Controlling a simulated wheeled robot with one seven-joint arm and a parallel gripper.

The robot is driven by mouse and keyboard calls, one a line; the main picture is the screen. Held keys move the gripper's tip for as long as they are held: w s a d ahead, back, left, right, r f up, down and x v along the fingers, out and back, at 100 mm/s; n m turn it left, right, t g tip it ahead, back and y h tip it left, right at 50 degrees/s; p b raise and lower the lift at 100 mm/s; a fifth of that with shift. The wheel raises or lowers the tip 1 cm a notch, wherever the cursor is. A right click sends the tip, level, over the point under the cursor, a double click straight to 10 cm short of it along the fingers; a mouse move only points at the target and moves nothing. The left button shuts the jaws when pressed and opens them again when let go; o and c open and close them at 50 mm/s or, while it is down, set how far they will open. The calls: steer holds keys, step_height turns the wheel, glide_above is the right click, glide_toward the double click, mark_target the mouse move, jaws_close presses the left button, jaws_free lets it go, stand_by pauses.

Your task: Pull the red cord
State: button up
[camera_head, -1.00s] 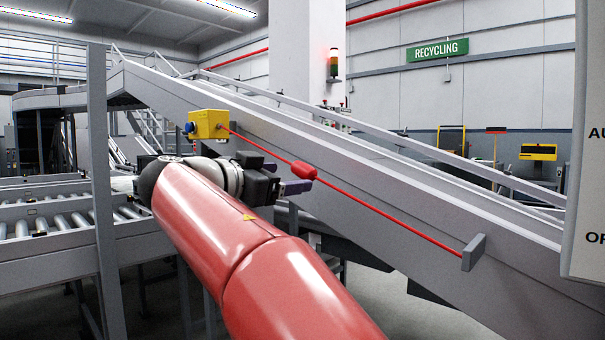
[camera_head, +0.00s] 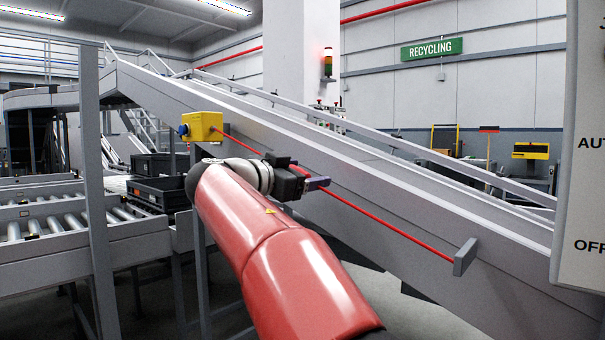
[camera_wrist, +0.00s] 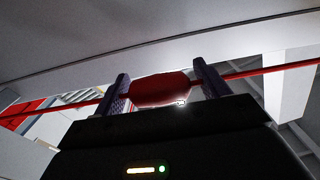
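The red cord (camera_head: 390,227) runs along the side of the conveyor from a yellow switch box (camera_head: 203,127) down to a grey end bracket (camera_head: 465,257). A thicker red grip piece (camera_wrist: 160,89) on the cord shows in the wrist view, between the two fingers of my gripper (camera_wrist: 161,88). The fingers stand apart, one at each end of the piece, with the cord crossing both. In the head view my gripper (camera_head: 317,184) is at the cord and hides most of the grip piece. I cannot tell whether the fingers press on it.
The inclined grey conveyor (camera_head: 420,205) rises behind the cord to the upper left. A grey post (camera_head: 95,200) and a roller conveyor (camera_head: 60,223) with black crates (camera_head: 158,188) stand at left. A white panel (camera_head: 588,150) fills the right edge.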

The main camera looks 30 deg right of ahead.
steer(key=c, duration=0.9)
steer(key=b+v, duration=0.2)
steer(key=v, duration=0.3)
steer(key=shift+f, duration=0.1)
steer(key=shift+c, duration=0.3)
steer(key=o, duration=1.1)
steer(key=shift+a, duration=0.1)
steer(key=v, duration=0.7)
steer(key=shift+s+a+b, duration=0.15)
steer(key=shift+a+b, duration=0.2)
steer(key=shift+b, duration=0.05)
